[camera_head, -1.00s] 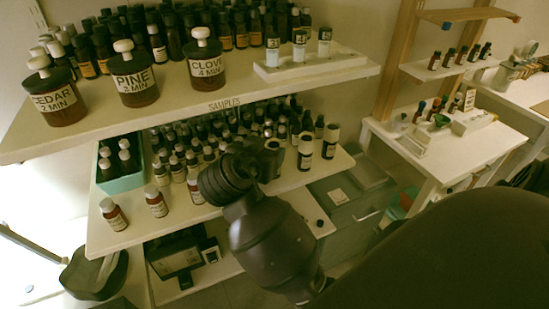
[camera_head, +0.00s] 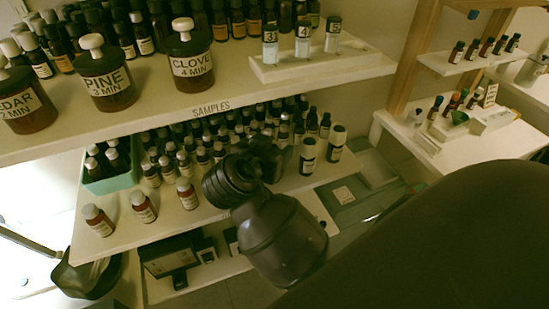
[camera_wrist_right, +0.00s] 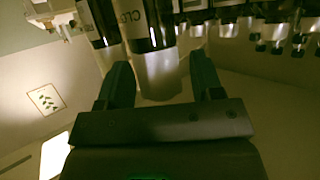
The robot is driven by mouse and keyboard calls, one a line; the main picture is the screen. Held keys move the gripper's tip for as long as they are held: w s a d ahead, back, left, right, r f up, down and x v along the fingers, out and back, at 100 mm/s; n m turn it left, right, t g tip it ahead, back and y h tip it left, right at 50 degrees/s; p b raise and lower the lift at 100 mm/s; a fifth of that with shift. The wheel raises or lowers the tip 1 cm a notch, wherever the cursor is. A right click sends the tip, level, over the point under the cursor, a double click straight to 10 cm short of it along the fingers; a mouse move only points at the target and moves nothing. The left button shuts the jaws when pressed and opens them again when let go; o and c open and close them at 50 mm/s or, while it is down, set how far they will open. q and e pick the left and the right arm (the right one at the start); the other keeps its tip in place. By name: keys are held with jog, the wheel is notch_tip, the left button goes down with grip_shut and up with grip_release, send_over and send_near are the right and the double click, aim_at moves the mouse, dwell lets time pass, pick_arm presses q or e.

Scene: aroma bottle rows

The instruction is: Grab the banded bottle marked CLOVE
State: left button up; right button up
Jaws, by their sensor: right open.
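My right gripper (camera_head: 270,158) is over the lower shelf, beside two dark bottles with white caps and pale labels. The nearer one (camera_head: 307,156) stands just right of it; the other (camera_head: 336,143) is farther right. In the right wrist view the scene looks upside down. The open fingers (camera_wrist_right: 158,72) point at a bottle with a white cap, a dark band and a white label whose visible letters read "Clo" (camera_wrist_right: 147,22). It appears between or just beyond the fingertips; contact cannot be told. A similar bottle (camera_wrist_right: 97,22) is left of it. My left gripper is not visible.
Small bottles stand in rows on the lower shelf, beside a green box (camera_head: 112,180) and several red-brown bottles in front. The upper shelf (camera_head: 150,122) overhangs, holding a large CLOVE jar (camera_head: 190,62), a PINE jar (camera_head: 107,82) and a white rack (camera_head: 320,61).

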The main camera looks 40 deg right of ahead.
jog(key=shift+d, duration=0.1)
jog(key=c, duration=1)
